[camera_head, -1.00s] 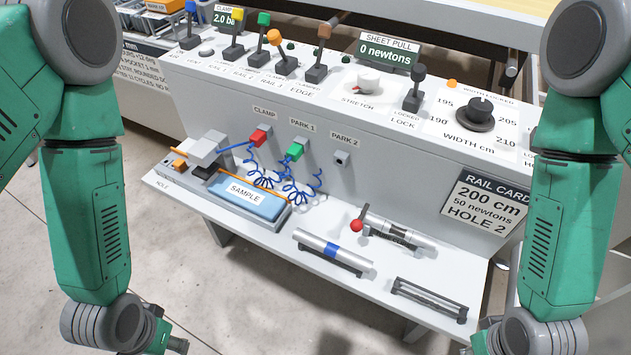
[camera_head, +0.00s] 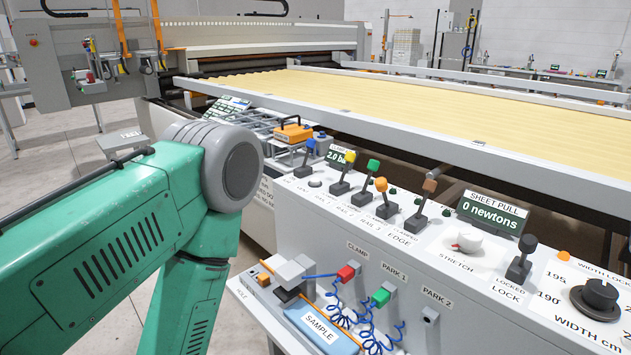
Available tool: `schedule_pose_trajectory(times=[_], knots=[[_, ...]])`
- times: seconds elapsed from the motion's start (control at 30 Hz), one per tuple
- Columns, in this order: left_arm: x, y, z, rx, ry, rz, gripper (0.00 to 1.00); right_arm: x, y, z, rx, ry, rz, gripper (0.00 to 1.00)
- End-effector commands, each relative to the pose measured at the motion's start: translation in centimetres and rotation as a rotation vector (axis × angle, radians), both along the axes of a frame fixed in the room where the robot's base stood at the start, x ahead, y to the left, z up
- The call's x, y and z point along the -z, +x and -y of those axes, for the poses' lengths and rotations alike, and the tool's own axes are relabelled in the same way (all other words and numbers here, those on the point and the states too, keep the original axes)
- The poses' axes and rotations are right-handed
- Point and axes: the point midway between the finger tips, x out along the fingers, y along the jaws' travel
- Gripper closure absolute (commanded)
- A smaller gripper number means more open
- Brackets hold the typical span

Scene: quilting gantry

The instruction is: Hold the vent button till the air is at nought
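A small pale round button (camera_head: 315,183) sits on the sloping panel top (camera_head: 285,215), between the blue-knobbed lever (camera_head: 309,152) and the yellow-knobbed lever (camera_head: 343,173). Its label is too small to read for certain; it appears to be the vent button. Nothing touches it. A dark green display (camera_head: 337,156) behind the levers reads 2.0 with a cut-off unit, partly covered by the yellow knob. My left arm comes in from the left and its elbow is near the panel's left end. My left gripper is hidden or out of frame. My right gripper is out of frame.
Levers with green (camera_head: 368,178), orange (camera_head: 384,198) and brown (camera_head: 424,205) knobs stand right of the button. The sheet pull display (camera_head: 490,213) reads 0 newtons. An orange case (camera_head: 293,132) sits behind the panel. A shelf below holds a blue SAMPLE block (camera_head: 322,330).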

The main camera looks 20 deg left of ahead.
Motion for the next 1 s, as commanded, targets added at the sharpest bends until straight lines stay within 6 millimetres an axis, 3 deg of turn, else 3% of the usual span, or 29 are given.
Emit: schedule_pose_trajectory(times=[0.03,0.07,0.1,0.17,1.0], knots=[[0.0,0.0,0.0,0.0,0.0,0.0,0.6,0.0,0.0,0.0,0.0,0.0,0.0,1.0],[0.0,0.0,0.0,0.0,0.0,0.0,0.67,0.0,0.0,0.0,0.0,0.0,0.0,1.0],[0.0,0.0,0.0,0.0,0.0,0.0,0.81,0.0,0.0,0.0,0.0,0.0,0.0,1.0],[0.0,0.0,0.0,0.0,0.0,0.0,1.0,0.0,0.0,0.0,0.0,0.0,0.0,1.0],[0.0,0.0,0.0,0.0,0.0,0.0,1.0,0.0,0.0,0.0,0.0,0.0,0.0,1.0]])
